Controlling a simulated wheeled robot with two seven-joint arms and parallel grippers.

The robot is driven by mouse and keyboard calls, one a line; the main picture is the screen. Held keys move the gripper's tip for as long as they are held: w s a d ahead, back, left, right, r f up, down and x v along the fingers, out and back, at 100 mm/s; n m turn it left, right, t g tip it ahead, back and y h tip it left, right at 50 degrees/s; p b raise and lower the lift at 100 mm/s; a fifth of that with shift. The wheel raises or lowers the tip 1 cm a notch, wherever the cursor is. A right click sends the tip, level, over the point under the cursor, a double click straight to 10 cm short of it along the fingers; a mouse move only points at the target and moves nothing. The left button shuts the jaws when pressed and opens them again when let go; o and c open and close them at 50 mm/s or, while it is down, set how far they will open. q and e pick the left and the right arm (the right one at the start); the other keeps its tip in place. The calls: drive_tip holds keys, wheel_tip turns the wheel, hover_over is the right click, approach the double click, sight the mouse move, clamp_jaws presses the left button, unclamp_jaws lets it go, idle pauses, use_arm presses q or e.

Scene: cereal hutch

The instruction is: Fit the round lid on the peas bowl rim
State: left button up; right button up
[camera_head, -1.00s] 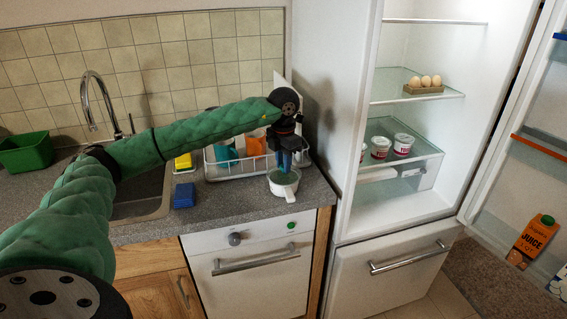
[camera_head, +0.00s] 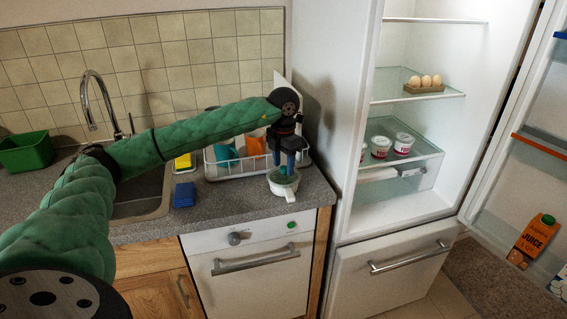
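The white bowl (camera_head: 284,191) with a short front handle stands on the grey counter near its right end. A greenish round piece, apparently the lid (camera_head: 284,174), shows at the bowl's top. I cannot tell whether it sits level on the rim. My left gripper (camera_head: 285,168) points down right above the bowl. Its two blue fingers stand apart, one on each side of the lid's middle, and partly cover it. Any peas inside are hidden. My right gripper is not in view.
A white dish rack (camera_head: 222,172) with coloured dishes stands just behind the bowl. A blue sponge-like block (camera_head: 184,195) lies to the left, beside the sink (camera_head: 140,197). The open fridge (camera_head: 341,150) rises close on the right. The counter's front edge is near the bowl.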

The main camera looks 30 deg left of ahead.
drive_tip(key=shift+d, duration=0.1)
use_arm(q)
wheel_tip(320, 180, up, 2)
drive_tip(key=shift+r+b, duration=0.1)
drive_tip(key=shift+b, duration=0.3)
wheel_tip(320, 180, up, 4)
drive_tip(key=shift+r+b, duration=0.15)
drive_tip(key=shift+b, duration=0.35)
drive_tip(key=shift+r, duration=0.65)
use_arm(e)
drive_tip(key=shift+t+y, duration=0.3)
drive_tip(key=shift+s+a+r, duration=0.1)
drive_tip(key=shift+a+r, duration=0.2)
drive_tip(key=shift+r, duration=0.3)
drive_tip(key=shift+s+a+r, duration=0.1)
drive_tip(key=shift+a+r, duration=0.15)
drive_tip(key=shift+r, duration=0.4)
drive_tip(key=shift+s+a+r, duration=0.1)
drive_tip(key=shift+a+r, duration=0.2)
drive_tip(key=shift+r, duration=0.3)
